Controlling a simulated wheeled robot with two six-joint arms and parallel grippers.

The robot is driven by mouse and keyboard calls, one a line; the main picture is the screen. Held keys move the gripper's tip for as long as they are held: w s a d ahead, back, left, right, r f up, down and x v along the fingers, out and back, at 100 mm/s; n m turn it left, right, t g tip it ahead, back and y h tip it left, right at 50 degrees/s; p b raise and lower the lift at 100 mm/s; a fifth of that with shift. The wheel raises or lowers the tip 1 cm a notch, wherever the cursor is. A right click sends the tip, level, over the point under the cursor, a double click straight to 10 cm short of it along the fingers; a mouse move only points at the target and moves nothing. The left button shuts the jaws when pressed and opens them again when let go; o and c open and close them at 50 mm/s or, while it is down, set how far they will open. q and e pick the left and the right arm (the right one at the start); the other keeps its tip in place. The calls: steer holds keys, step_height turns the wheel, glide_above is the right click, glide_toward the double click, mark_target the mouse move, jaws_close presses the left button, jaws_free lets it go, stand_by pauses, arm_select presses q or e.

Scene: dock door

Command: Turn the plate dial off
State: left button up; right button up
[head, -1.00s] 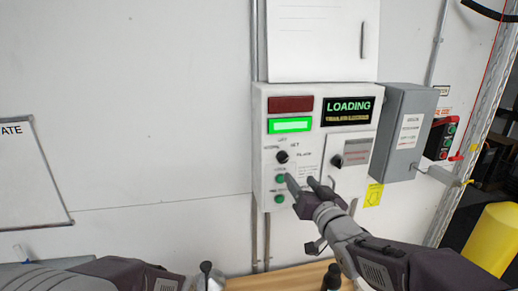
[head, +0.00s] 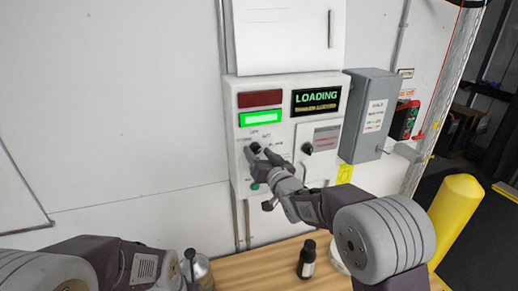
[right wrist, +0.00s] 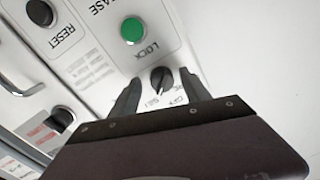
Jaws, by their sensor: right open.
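The black plate dial (head: 255,148) is on the white control panel, under the lit green bar, with small printed labels around it. In the right wrist view the dial (right wrist: 160,78) sits between my two fingers, near the words SET and OFF. My right gripper (head: 263,155) is open at the dial, one finger on each side; I cannot tell whether they touch it. The fingers (right wrist: 160,92) partly hide the labels, so the dial's exact setting is unclear.
A grey box (head: 369,115) stands right of the panel. A dark bottle (head: 307,260) is on the wooden surface below.

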steer(key=shift+a, duration=0.1)
steer(key=shift+s, duration=0.1)
steer(key=c, duration=0.3)
jaws_close()
steer(key=shift+f+n+b, duration=0.15)
steer(key=shift+n+b, duration=0.35)
steer(key=shift+b, duration=0.4)
steer(key=n+b, duration=0.4)
steer(key=b, duration=0.1)
steer(key=shift+n+b, duration=0.3)
steer(key=shift+b, duration=0.05)
steer(key=n+b, duration=0.3)
steer(key=shift+r+n+h, duration=0.25)
steer(key=shift+n+h, duration=0.15)
steer(key=shift+b, duration=0.3)
